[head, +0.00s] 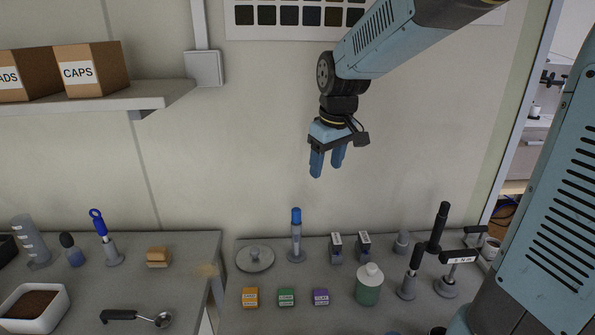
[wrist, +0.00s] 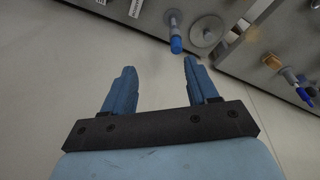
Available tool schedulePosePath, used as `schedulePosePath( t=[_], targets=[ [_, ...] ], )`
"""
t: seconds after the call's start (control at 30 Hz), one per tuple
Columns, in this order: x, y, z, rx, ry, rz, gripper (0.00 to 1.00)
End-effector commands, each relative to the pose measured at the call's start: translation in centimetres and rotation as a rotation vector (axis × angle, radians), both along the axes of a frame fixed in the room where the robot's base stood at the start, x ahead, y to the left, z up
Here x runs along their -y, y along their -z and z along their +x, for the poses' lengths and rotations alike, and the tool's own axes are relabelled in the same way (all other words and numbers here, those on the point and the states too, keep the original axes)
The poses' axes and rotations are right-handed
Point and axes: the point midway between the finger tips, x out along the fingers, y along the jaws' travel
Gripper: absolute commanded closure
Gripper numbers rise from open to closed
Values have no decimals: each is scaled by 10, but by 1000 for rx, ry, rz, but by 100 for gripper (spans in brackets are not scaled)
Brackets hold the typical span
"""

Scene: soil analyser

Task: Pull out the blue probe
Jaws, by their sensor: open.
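An upright probe with a blue top (head: 296,216) and a grey lower part stands on the right-hand bench. It also shows as a blue tip (wrist: 176,43) at the top of the wrist view, beyond the fingertips. A second blue-handled piece (head: 98,222), with a ring end, leans in a grey holder on the left-hand bench; I cannot tell its kind. My gripper (head: 327,167) hangs above the right-hand bench, higher than the blue-topped probe and slightly right of it. In the wrist view my gripper (wrist: 160,68) has its two blue fingers apart with nothing between them.
A round grey lid (head: 254,259) lies left of the probe. Two small grey-black blocks (head: 350,247) and a green bottle (head: 369,285) stand to its right. Orange, green and purple boxes (head: 286,297) sit in front. Tall black handles (head: 437,227) rise farther right. A gap separates the benches.

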Motion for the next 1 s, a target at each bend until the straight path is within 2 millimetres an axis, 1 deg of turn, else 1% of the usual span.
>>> schedulePosePath(
  t=[0.03, 0.2, 0.4, 0.57, 0.67, 0.77, 1.0],
  targets=[
    [-8, 8, 9, -16, -28, 0, 42],
    [-31, 27, 31, -53, -108, 3, 42],
    [-48, 42, 45, -76, -163, 7, 42],
    [-52, 48, 49, -81, -177, 8, 42],
    [-53, 57, 49, -84, -177, 8, 42],
    [-54, 70, 50, -85, -176, 8, 42],
    [-58, 108, 54, -85, -177, 8, 42]
  ],
)
